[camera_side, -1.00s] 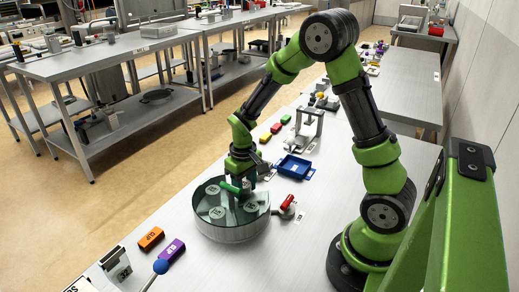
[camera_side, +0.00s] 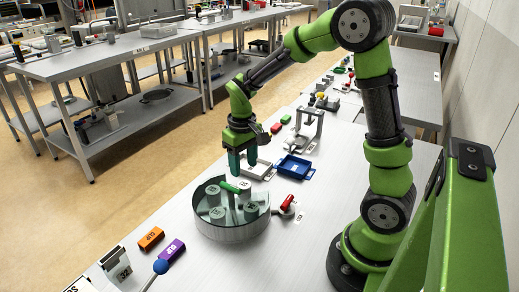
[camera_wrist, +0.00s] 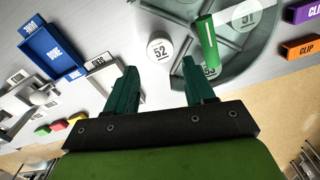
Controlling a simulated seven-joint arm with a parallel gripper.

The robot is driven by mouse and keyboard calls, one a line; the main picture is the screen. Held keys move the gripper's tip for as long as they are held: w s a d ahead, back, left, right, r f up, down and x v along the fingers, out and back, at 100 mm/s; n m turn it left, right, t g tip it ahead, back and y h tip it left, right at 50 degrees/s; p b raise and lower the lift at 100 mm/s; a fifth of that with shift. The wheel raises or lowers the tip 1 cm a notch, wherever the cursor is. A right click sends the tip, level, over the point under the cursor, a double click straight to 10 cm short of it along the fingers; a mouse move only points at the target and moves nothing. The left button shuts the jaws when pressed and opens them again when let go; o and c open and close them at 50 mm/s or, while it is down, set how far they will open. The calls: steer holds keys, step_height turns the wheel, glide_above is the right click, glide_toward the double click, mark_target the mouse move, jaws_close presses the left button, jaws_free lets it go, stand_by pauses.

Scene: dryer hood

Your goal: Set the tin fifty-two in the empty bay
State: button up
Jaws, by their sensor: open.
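A white-topped tin marked 52 (camera_wrist: 160,49) shows beyond my fingertips in the wrist view, overlapping the edge of a round, divided dish (camera_wrist: 270,50). I cannot tell whether its base is inside the rim. In the side view a tin (camera_side: 243,188) at the dish's far side, below my gripper (camera_side: 242,168), seems to be the same one. My gripper (camera_wrist: 155,75) is open and empty, apart from the tins. Tin 51 (camera_wrist: 247,14) and tin 53 (camera_wrist: 209,71) are in the dish (camera_side: 232,234). A green bar (camera_wrist: 207,38) partly covers tin 53. No empty bay is clearly visible.
A blue tray (camera_side: 296,167) and a pale tray (camera_side: 257,168) lie behind the dish. A red-handled part (camera_side: 288,201) stands close at its right. Orange (camera_side: 151,238) and purple (camera_side: 171,250) blocks lie at front left. The bench right of the dish is mostly clear.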

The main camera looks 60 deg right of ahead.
mark_target(244, 184)
steer(key=s+a+r+m+t+y, duration=0.1)
steer(key=s+a+r+t+y, duration=0.1)
steer(key=s+a+r+t, duration=0.5)
steer(key=s+a+r, duration=0.2)
steer(key=s+r, duration=0.3)
steer(key=r, duration=0.2)
steer(key=shift+s+a, duration=0.2)
steer(key=shift+a, duration=0.05)
